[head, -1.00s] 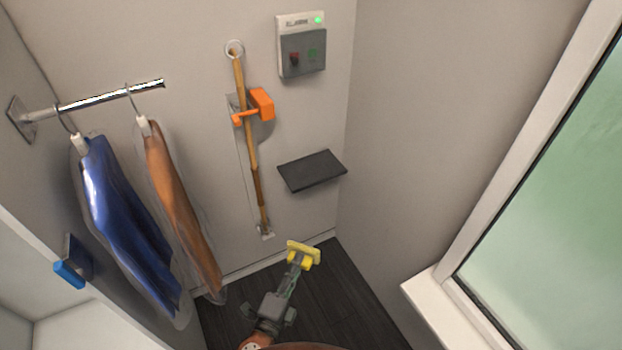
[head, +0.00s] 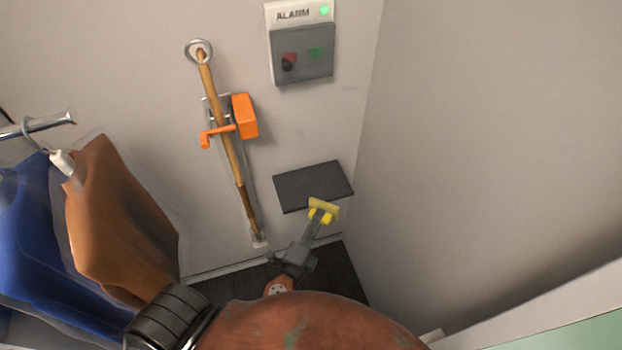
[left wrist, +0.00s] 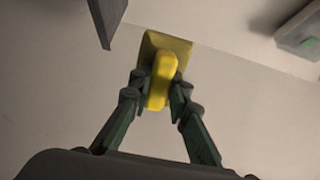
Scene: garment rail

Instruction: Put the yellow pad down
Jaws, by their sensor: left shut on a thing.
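The yellow pad (head: 323,211) is a small yellow block with a flat plate on one side. My left gripper (head: 314,224) is shut on it, and the pad sits at the fingertips. In the left wrist view the yellow pad (left wrist: 163,75) is between the two fingers of the left gripper (left wrist: 160,92), with its flat plate facing away from me. In the head view the pad overlaps the lower right edge of the dark wall shelf (head: 305,185). I cannot tell whether they touch. My right gripper is not in view.
An alarm box (head: 302,52) with a green light is above the shelf. A wooden pole (head: 222,125) in an orange holder (head: 244,116) hangs left of it. An orange-brown garment (head: 115,215) and a blue garment (head: 38,235) hang at left. A bare wall stands at right.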

